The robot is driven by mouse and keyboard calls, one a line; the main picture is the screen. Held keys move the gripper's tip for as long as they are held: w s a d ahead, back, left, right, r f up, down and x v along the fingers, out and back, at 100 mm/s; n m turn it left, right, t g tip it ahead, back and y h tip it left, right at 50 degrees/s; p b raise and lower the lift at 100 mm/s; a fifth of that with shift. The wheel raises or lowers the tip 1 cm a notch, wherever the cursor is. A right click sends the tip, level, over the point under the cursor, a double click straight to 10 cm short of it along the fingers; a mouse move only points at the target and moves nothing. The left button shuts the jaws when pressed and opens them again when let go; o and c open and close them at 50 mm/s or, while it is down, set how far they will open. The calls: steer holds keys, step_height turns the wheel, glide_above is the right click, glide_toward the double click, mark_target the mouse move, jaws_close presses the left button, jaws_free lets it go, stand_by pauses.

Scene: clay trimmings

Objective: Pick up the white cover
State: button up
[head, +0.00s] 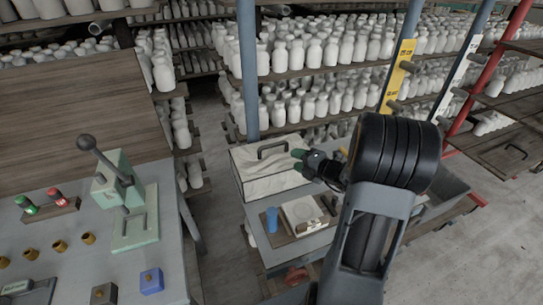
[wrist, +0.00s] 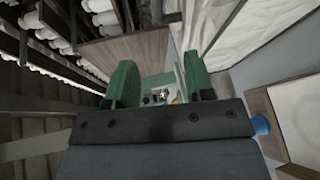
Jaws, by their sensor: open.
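The white cover (head: 262,184) appears to be the pale, wrinkled cloth-like block with a dark arched handle (head: 272,148) on top, at the back of the grey bench in the head view. Its pale wrinkled side also fills the upper right of the wrist view (wrist: 268,38). My gripper (head: 299,159) is beside the handle's right end, with its green fingertips toward it. In the wrist view my gripper (wrist: 160,75) has its two green fingers spread, with nothing between them. I cannot tell the exact gap to the handle.
A board with a white slab (head: 300,212) and a blue cup (head: 271,219) stand in front of the cover. A green lever press (head: 120,190) and small blocks are on the left table. Shelves of white bottles (head: 320,50) stand behind. A floor gap separates the tables.

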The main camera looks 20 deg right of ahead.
mark_target(279, 145)
steer(key=w+m, duration=0.1)
steer(key=w, duration=0.1)
steer(key=w+f+m+h, duration=0.1)
steer(key=w, duration=0.2)
steer(key=w+f+m+t, duration=0.1)
steer(key=w, duration=0.2)
steer(key=shift+d, duration=0.2)
steer(key=shift+p+x, duration=0.75)
steer(key=shift+x, duration=2.35)
steer(key=shift+s, duration=0.1)
jaws_close()
